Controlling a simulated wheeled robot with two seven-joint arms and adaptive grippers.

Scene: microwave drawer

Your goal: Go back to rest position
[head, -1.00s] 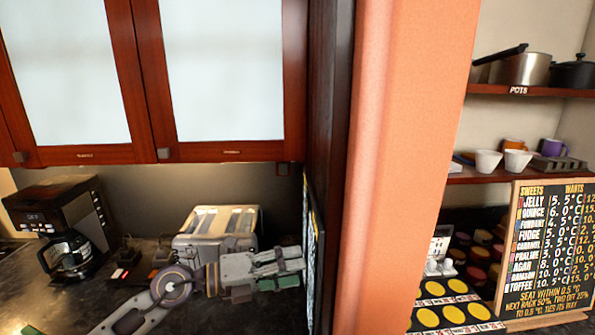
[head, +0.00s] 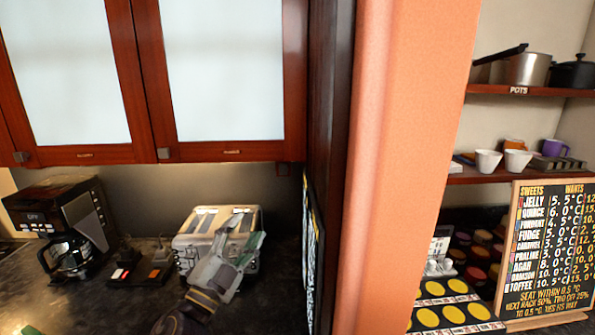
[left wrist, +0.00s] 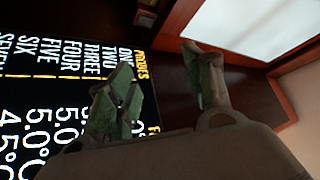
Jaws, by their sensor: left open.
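My left gripper (head: 243,245) is in the lower middle of the head view, in front of the toaster (head: 213,217) and hiding part of it. Its jaws are open, pointing up, and hold nothing. In the left wrist view its two green-tipped fingers (left wrist: 154,85) stand apart with nothing between them. I cannot tell how far the gripper is from the toaster. My right gripper is not in view.
A coffee maker (head: 70,225) stands left on the dark counter (head: 85,300). Wall cabinets (head: 228,75) hang above. A dark side panel and an orange column (head: 405,150) bound the right. Beyond are shelves and a sweets board (head: 545,250). A lettered board (left wrist: 65,70) is close in the wrist view.

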